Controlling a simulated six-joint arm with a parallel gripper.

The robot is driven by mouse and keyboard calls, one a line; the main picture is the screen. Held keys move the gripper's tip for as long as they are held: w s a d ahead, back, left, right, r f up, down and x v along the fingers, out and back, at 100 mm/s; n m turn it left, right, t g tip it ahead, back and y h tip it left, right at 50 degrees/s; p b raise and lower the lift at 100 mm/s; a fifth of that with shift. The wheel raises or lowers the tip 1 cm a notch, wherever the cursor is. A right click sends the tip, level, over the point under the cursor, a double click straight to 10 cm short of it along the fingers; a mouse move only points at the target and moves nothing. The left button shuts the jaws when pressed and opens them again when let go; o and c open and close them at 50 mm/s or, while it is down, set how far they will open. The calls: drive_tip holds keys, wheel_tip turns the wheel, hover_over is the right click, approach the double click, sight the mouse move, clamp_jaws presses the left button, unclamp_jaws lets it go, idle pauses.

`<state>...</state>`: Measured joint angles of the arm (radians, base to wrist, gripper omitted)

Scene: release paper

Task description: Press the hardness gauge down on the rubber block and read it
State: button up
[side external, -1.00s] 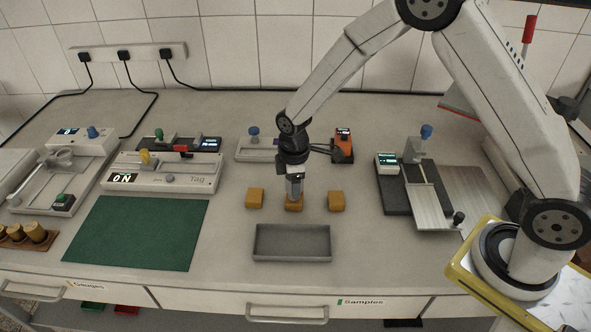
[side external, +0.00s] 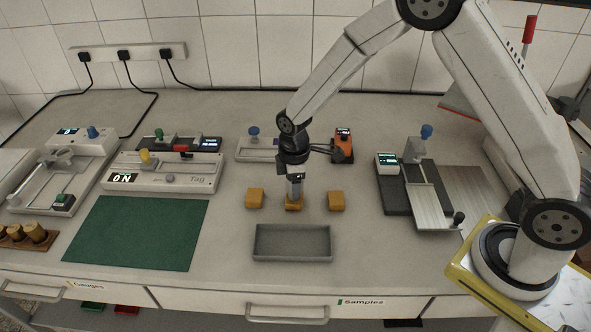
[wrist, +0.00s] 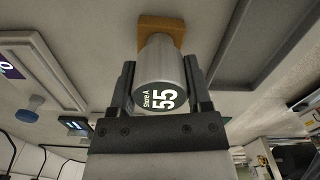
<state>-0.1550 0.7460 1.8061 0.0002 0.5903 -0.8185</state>
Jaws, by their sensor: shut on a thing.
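My gripper (side external: 295,177) is shut on the hardness gauge (side external: 295,188), a silver cylinder. In the wrist view the gauge (wrist: 158,62) stands between my two fingers, and its dark round face reads "55" with "Shore A" beside it. The gauge's far end meets the middle orange-brown rubber block (side external: 293,205), which also shows in the wrist view (wrist: 160,25). The exact contact under the gauge is hidden. Two similar blocks stand apart on the bench, one to the left (side external: 255,198) and one to the right (side external: 336,201).
A grey tray (side external: 292,259) lies in front of the blocks. A green mat (side external: 140,233) is at the left, with a device reading "ON" (side external: 160,180) behind it. An orange device (side external: 344,146) stands behind the right block. A metal fixture (side external: 425,190) is at the right.

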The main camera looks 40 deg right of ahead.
drive_tip(key=o, duration=1.2)
drive_tip(key=shift+r, duration=0.15)
drive_tip(key=shift+r, duration=3.75)
drive_tip(key=shift+s+d, duration=0.1)
drive_tip(key=s+d+r+m+t, duration=0.1)
drive_tip(key=s+d+m, duration=0.2)
drive_tip(key=s+m, duration=0.2)
drive_tip(key=s+d+r+m+t, duration=0.1)
drive_tip(key=s+d+m, duration=0.2)
drive_tip(key=s+m, duration=0.3)
drive_tip(key=shift+s+d+r+t, duration=0.3)
drive_tip(key=shift+s+d+r, duration=0.1)
drive_tip(key=shift+s, duration=2.2)
